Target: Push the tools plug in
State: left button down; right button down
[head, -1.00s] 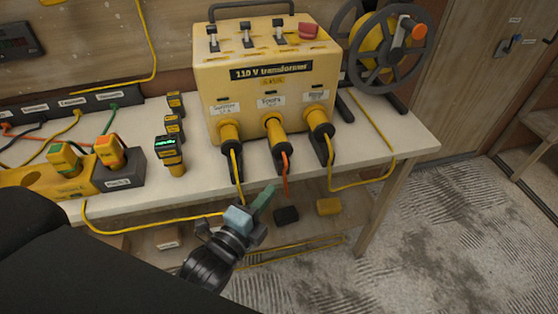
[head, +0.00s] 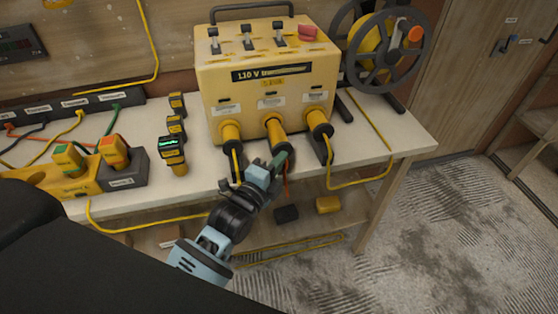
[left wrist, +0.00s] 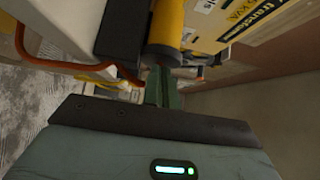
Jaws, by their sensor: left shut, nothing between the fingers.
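The yellow 110 V transformer (head: 265,85) stands on the bench with a row of three yellow plugs low on its front. The tools plug is the middle one (head: 275,130), with an orange cable below it; its lower end is partly hidden behind my gripper. My left gripper (head: 281,160) is shut and empty, its green fingertips right at the lower end of this plug. In the left wrist view the shut fingers (left wrist: 163,88) point at the end of a yellow plug (left wrist: 168,25). I cannot tell if they touch. My right gripper is out of view.
The left neighbouring plug (head: 231,135) and right neighbouring plug (head: 318,122) sit close on either side, with yellow cables hanging. A cable reel (head: 385,45) stands to the right. Chargers and a yellow power strip (head: 45,178) lie to the left. The floor (head: 440,240) is clear.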

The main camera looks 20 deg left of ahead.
aim_at(274, 147)
pick_arm(q)
jog(key=shift+w, duration=0.1)
jog(key=w+a, duration=0.2)
jog(key=w, duration=0.1)
jog(key=shift+w+a, duration=0.2)
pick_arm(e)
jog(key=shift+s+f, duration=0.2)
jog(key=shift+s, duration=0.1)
pick_arm(q)
jog(key=shift+a+r, duration=0.1)
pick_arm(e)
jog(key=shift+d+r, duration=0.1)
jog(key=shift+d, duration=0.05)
